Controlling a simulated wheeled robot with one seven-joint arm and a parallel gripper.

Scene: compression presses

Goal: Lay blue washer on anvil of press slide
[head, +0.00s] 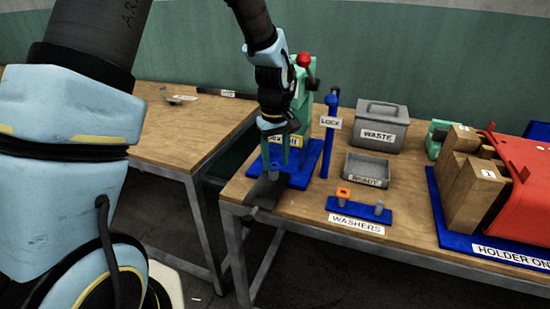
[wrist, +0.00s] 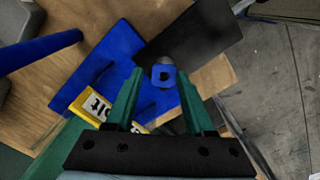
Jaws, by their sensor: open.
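The blue washer (wrist: 156,78), squarish with a dark centre hole, shows in the wrist view between my fingertips. It overlaps the grey round anvil (wrist: 166,61) on the black press slide (wrist: 205,40); I cannot tell whether it lies fully flat. My gripper (wrist: 160,77) is open, its green fingers on either side of the washer. In the head view my gripper (head: 284,158) points down at the front of the green press (head: 302,95), just above the slide (head: 264,192), which sticks out past the blue base (head: 307,165).
The washer rack (head: 358,212) holds an orange washer (head: 343,193) on one peg; the other peg is bare. A blue post (head: 331,135) with a LOCK sign stands right of the press. Behind are the READY tray (head: 367,169) and WASTE bin (head: 382,115). A red holder (head: 520,175) stands right.

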